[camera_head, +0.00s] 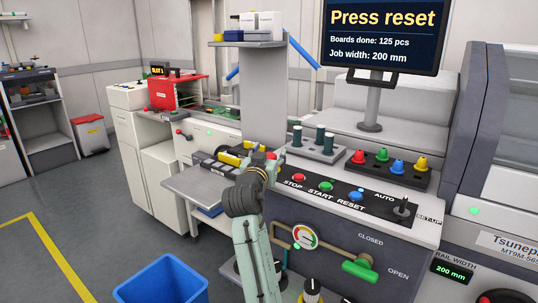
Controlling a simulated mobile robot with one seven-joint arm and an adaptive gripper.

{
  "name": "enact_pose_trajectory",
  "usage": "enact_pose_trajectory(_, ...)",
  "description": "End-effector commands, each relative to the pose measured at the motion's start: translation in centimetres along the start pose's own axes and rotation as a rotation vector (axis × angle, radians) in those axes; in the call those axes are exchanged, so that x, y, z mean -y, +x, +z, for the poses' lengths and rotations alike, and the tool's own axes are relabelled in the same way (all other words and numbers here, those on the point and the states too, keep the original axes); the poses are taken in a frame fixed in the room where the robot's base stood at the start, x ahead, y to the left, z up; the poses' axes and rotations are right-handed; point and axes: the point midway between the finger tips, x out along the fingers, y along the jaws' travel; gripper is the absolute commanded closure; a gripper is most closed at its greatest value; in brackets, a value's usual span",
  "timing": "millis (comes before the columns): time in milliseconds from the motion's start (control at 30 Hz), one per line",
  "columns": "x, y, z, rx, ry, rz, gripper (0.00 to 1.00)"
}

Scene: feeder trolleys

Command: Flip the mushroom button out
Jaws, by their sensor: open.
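A red STOP button (299,178) sits on the dark sloping control panel (317,186), left of the green START button (326,187) and the blue RESET button (356,196). A round red shape (486,299), perhaps a mushroom button, is cut off at the bottom edge on the right. I cannot tell which is the mushroom button, or whether either is pushed in. My gripper (262,157) is open, left of the panel and apart from the STOP button in the picture. Its fingers are small and overlap yellow-black items behind; a small red spot (271,155) shows beside them.
The screen (384,32) reads "Press reset". A tray with coloured knobs (388,172) stands behind the panel. A green-handled valve lever (360,270) and a gauge (305,236) are on the front. A blue bin (162,281) stands on the floor, with open floor to its left.

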Motion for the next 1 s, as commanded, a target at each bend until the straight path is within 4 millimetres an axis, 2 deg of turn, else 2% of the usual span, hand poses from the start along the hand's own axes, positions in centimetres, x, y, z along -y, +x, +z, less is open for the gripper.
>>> enact_pose_trajectory(267,0.1,-0.5,0.1,0.001,0.0,-0.001,0.45)
enact_pose_trajectory(367,0.1,-1.8,0.1,0.001,0.0,-0.002,0.45)
enact_pose_trajectory(733,0.1,-9.4,0.1,0.0,0.001,-0.003,0.45)
enact_pose_trajectory(900,0.0,-11.4,0.0,0.0,0.001,-0.001,0.45)
enact_pose_trajectory(1000,0.0,-11.9,0.1,0.001,0.0,0.0,0.45)
